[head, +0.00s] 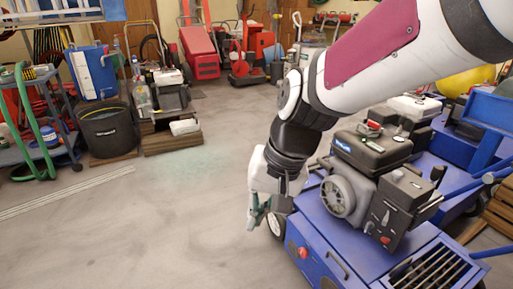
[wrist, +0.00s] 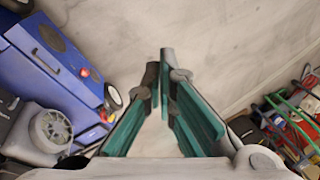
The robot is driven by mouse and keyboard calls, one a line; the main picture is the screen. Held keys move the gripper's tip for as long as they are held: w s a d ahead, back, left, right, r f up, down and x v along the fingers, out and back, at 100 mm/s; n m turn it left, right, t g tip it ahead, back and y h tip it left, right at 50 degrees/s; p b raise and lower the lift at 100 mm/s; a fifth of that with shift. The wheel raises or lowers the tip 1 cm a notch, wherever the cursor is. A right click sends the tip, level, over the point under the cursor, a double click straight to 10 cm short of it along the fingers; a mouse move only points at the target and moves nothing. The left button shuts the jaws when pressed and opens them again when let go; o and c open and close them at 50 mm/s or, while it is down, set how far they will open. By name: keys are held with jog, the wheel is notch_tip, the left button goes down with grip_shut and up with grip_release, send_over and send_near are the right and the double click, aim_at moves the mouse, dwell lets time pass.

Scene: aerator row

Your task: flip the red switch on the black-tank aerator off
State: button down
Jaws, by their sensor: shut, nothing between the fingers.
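The black-tank aerator is a blue machine (head: 335,245) with a black tank (head: 371,147) on its engine, at the right of the head view. A small red part (head: 386,239) sits low on the engine's black side; whether it is the switch or which way it is set is too small to tell. A red knob (head: 303,252) is on the blue front panel. My gripper (head: 256,216) hangs left of the machine, pointing down, shut and empty. In the wrist view, its green-padded fingers (wrist: 166,85) are over bare floor, with the blue body (wrist: 58,62) to the left.
A second aerator with a white tank (head: 415,106) stands behind the first. A blue handlebar (head: 492,177) is at right. A black bucket (head: 108,132) and cart (head: 40,150) stand at left. The floor (head: 150,225) left of my gripper is clear.

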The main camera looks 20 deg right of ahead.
jog(key=w+d+f+m+t+h+p, duration=0.1)
jog(key=w+d+f+m, duration=0.15)
jog(key=w, duration=0.35)
jog(key=w+d+f+m+t+p, duration=0.1)
jog(key=w+d+f+m, duration=0.1)
jog(key=w+f, duration=0.35)
jog(key=w+d+f+m+h+p, duration=0.2)
jog(key=w+d+f+m, duration=0.1)
jog(key=w+d+f, duration=0.15)
jog(key=m+g+h+p, duration=0.3)
jog(key=m+h+p, duration=0.3)
jog(key=h, duration=0.9)
send_near(387, 239)
jog(key=w+a+r, duration=0.2)
jog(key=a, duration=0.1)
jog(key=shift+s+d+n+h, duration=0.35)
jog(key=shift+s+d+h, duration=0.25)
jog(key=shift+s, duration=0.15)
jog(key=d, duration=0.3)
jog(key=d+b, duration=0.1)
jog(key=d, duration=0.2)
jog(key=d+f, duration=0.1)
jog(key=d, duration=0.3)
jog(key=shift+w+f, duration=0.15)
jog(key=shift+w, duration=0.15)
